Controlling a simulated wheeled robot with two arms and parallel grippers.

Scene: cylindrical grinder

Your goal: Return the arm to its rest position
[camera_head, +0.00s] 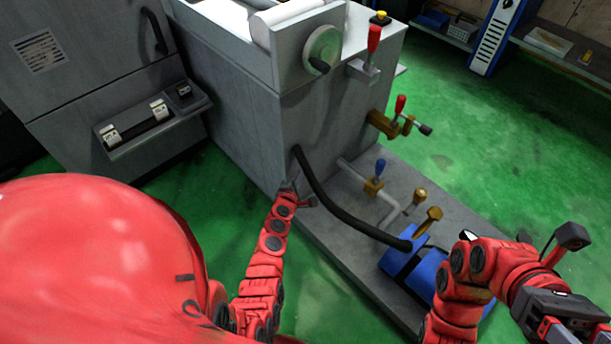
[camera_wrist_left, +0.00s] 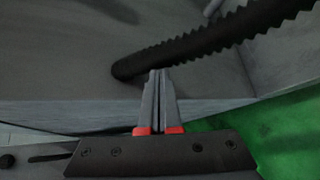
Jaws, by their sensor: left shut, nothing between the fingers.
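My left arm reaches up from the lower middle of the head view. Its gripper (camera_head: 290,187) is small there, in front of the grey machine's lower side, close to the black hose (camera_head: 330,205). In the left wrist view the two fingers (camera_wrist_left: 158,73) are together with nothing between them. Their tips point at the ribbed hose (camera_wrist_left: 215,42) where it meets the machine; whether they touch it I cannot tell. My right arm is folded at the lower right of the head view. Its gripper (camera_head: 570,318) is cut by the frame edge and its fingertips are hidden.
The grey grinding machine (camera_head: 240,120) stands ahead, with a handwheel (camera_head: 322,48) and red-handled levers (camera_head: 374,40) on it. A blue pump (camera_head: 415,265) sits on the grey base plate (camera_head: 345,250) between my arms. Green floor (camera_head: 490,140) is open at the right.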

